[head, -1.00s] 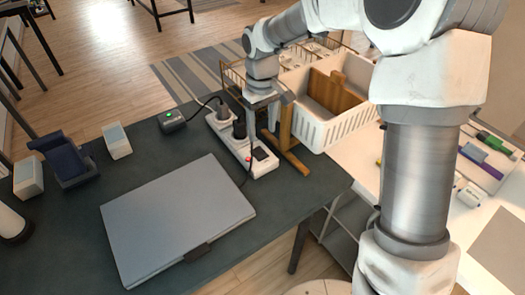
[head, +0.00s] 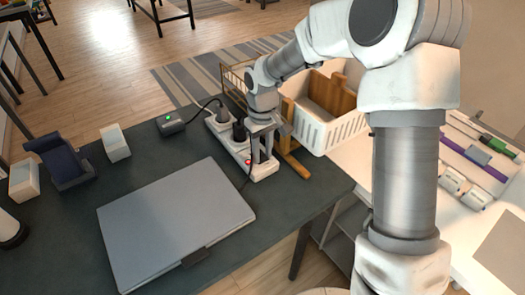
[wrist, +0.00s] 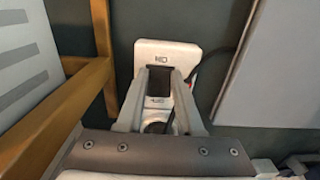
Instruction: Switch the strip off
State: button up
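The white power strip (head: 222,132) lies on the dark table in the head view, behind the grey laptop-like slab. A small red light (head: 249,162) glows near its front end. In the wrist view, the strip's end (wrist: 165,48) shows a small printed mark and a dark rocker-like part (wrist: 160,84). My gripper (head: 262,157) is over that front end, pointing down. In the wrist view, the fingers of my gripper (wrist: 160,76) stand apart on either side of the dark part. I cannot tell whether they touch it. A red spot shows beside the right finger.
Dark plugs (head: 239,132) stand in the strip. A black adapter with a green light (head: 171,124) sits behind left. The closed grey slab (head: 175,220) lies in front. A wooden stand (head: 293,160) and white crate (head: 335,130) are close on the right.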

grip_shut()
jog(key=shift+a+r+p, duration=0.1)
jog(key=shift+r+p, duration=0.1)
jog(key=shift+p, duration=0.35)
jog(key=shift+w+a+r+g+h+p, duration=0.15)
jog(key=shift+g+h+p, duration=0.35)
jog(key=shift+p, duration=0.6)
jog(key=shift+w+g+h+p, duration=0.2)
jog(key=shift+g+h+p, duration=0.1)
jog(key=shift+g+p, duration=0.55)
jog(key=shift+f, duration=0.2)
jog(key=o, duration=0.5)
grip_release()
